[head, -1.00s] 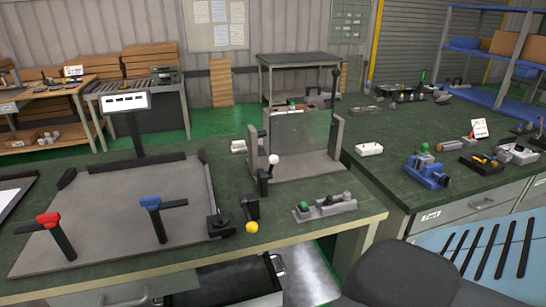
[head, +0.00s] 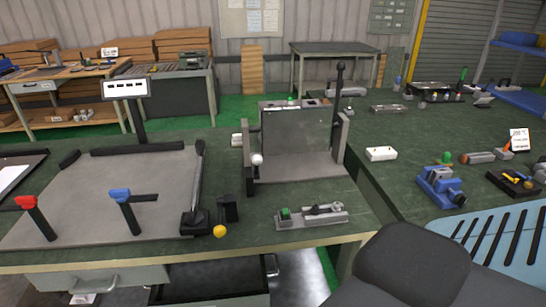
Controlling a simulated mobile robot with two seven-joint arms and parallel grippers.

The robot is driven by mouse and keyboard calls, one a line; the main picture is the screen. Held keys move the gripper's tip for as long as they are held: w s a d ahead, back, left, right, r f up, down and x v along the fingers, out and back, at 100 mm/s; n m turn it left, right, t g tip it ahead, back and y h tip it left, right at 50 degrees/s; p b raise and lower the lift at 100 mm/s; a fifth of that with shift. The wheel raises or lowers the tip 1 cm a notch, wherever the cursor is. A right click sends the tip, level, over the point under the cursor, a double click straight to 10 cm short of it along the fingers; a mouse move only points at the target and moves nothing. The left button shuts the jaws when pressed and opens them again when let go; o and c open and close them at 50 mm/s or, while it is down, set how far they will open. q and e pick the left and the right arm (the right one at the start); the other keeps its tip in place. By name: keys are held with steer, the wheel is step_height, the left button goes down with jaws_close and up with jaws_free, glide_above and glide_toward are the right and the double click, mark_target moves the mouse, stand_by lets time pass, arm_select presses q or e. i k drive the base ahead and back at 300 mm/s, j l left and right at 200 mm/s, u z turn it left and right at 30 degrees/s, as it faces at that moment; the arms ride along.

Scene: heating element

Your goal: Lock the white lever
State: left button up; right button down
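The lever with the white ball knob (head: 257,160) is mounted at the front left of a grey fixture (head: 325,167) on the green bench. Its knob sits partway up the left post, below the top of the upright panel (head: 293,131). How its lower end meets the mount is too small to tell. Neither of my grippers shows in the head view, and nothing touches the lever.
Red (head: 26,202) and blue (head: 120,195) handles stand on the left plate. A small grey fixture (head: 311,216) lies in front. A dark rounded shape (head: 405,265) fills the lower right.

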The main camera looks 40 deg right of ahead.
mark_target(257, 159)
steer(key=k+l, duration=0.1)
steer(key=l, duration=0.3)
steer(key=k+l, duration=0.1)
steer(key=l, duration=0.35)
steer(key=k+l, duration=0.1)
steer(key=l, duration=0.3)
steer(key=k+l, duration=0.1)
steer(key=l, duration=0.35)
steer(key=u, duration=0.05)
